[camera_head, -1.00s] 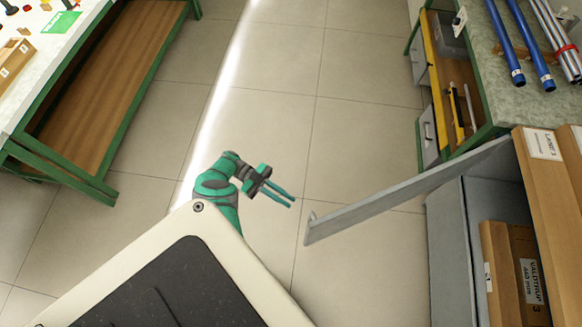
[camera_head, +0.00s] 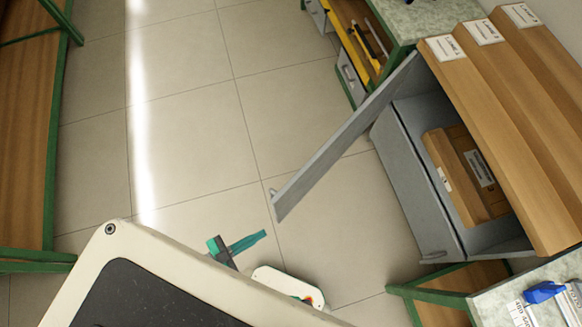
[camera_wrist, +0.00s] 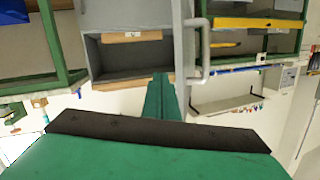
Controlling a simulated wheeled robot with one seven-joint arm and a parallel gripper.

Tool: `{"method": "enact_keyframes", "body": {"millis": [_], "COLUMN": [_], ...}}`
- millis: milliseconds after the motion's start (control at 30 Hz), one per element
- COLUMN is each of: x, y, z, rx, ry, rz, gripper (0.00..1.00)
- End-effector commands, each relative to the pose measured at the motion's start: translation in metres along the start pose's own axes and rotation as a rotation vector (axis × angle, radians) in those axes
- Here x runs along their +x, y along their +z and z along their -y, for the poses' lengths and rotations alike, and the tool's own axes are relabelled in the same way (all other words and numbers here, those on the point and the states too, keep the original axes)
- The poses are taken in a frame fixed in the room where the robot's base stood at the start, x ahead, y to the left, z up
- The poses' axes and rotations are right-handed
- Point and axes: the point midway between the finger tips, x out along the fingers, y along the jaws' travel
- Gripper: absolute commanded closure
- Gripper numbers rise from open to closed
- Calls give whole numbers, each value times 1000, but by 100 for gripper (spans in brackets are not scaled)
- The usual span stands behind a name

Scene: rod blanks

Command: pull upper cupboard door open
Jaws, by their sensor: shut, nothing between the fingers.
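The grey upper cupboard door (camera_head: 345,135) stands swung well out from the cupboard (camera_head: 405,195), its free edge over open floor. A small handle (camera_head: 272,192) shows at that edge. In the wrist view the door (camera_wrist: 185,40) is seen nearly edge-on, with its bar handle (camera_wrist: 205,45) to the right of my fingers. My gripper (camera_head: 262,235) is shut and empty, just below the door's free end in the head view. It also shows in the wrist view (camera_wrist: 161,80), pointing toward the open cupboard. The fingers look apart from the handle; the exact gap is unclear.
A green-framed bench (camera_head: 25,130) stands at left, and a yellow-edged drawer unit (camera_head: 352,40) behind the door. Tiled floor (camera_head: 190,120) is clear between them.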

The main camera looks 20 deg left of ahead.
Motion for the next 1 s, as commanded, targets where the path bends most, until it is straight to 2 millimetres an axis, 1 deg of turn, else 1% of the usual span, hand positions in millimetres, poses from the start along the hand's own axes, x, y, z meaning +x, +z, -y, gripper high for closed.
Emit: {"method": "enact_keyframes", "body": {"millis": [33, 100, 167, 267, 300, 433, 500, 600, 700, 800, 1000], "x": [3, 11, 18, 33, 39, 58, 67, 76, 81, 83, 82], "y": [-16, -35, -54, -89, -104, -155, -181, -212, -233, -244, -248], "z": [-14, -31, -44, -61, -66, -75, -75, -71, -67, -64, -63], "rx": [-17, -42, -67, -115, -137, -209, -247, -291, -324, -341, -342], "ry": [-49, -113, -168, -259, -296, -407, -459, -518, -556, -576, -581], "rz": [9, 29, 44, 70, 80, 105, 115, 124, 130, 132, 136], "gripper": [100, 100, 100, 100, 100, 100, 100, 100, 100, 100, 100]}}
